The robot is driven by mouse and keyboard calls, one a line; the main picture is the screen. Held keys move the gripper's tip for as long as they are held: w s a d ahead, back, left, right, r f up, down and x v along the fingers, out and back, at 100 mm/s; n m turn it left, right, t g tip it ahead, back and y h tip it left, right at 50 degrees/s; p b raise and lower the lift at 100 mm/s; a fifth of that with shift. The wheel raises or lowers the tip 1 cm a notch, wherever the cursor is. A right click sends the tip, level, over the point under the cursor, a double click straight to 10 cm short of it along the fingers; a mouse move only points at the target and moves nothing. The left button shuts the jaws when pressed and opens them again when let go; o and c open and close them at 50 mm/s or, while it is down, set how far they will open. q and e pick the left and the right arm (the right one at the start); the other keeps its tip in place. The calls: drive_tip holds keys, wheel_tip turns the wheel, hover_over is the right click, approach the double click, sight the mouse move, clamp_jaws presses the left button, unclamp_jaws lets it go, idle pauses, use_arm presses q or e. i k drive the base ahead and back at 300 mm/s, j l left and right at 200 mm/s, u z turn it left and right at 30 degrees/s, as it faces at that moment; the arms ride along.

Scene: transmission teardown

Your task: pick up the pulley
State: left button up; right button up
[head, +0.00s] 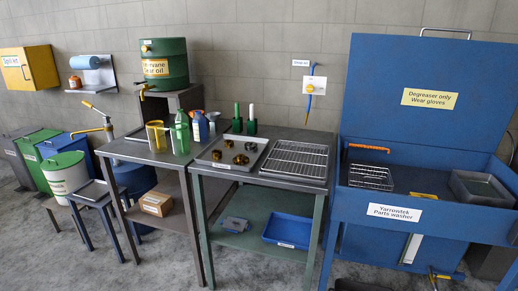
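I cannot make out for certain which thing is the pulley. Several small round brass-coloured and dark parts (241,159) lie in a shallow grey tray (207,162) on the middle bench, and they are too small to tell apart. Neither of my grippers shows in the head view.
A wire rack tray (296,161) lies right of the parts tray. Green bottle-like items (251,126) stand behind it. A blue parts washer (424,218) with its lid up stands at right. A blue tray (288,230) is on the lower shelf. Grey floor lies in front.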

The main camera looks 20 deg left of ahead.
sight(249, 147)
drive_tip(key=i+j, duration=0.15)
drive_tip(key=j, duration=0.2)
drive_tip(key=i+j+z, duration=0.1)
drive_tip(key=j, duration=0.25)
drive_tip(key=i+j, duration=0.2)
drive_tip(key=j, duration=0.15)
drive_tip(key=i+j+z, duration=0.1)
drive_tip(key=j, duration=0.25)
drive_tip(key=i+j, duration=0.2)
drive_tip(key=j, duration=0.2)
drive_tip(key=i+j+z, duration=0.15)
drive_tip(key=j, duration=0.2)
drive_tip(key=i+j, duration=0.1)
drive_tip(key=j, duration=0.3)
